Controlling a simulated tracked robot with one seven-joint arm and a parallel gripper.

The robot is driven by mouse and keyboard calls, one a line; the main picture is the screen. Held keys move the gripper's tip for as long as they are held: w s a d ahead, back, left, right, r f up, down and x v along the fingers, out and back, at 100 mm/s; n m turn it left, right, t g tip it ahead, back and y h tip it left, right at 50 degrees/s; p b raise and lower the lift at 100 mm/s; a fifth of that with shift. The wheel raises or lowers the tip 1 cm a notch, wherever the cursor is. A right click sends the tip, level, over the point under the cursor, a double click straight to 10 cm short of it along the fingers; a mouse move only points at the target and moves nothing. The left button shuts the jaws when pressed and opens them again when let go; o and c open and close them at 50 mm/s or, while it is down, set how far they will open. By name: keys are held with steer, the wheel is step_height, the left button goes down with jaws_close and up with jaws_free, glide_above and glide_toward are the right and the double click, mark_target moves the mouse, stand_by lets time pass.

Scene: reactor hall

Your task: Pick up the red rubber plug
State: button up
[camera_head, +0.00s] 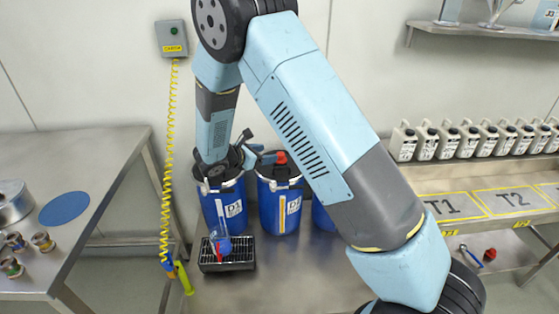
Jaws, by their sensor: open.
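A small red plug (280,157) sits on top of the middle blue drum (279,205). My gripper (259,151) is over the left blue drum (224,205), just left of the red plug, with its fingers toward it. The jaws are open and the gripper looks empty. Whether a finger touches the plug cannot be told from this angle. My arm hides most of a third drum (322,217) on the right.
A black rack (228,262) with a blue-and-clear vessel stands in front of the drums. A yellow coiled cord (169,150) hangs at left. A metal table (105,160) stands left; a bench marked T1 and T2 (475,190) with several white canisters (448,141) stands right.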

mark_target(279, 154)
steer(key=a+f+n+t, duration=0.2)
steer(key=a+f, duration=0.2)
steer(key=x, duration=1.4)
steer(key=shift+w+a+f, duration=0.1)
steer(key=shift+w+f, duration=0.15)
steer(key=c, duration=1.1)
steer(key=shift+r, duration=0.1)
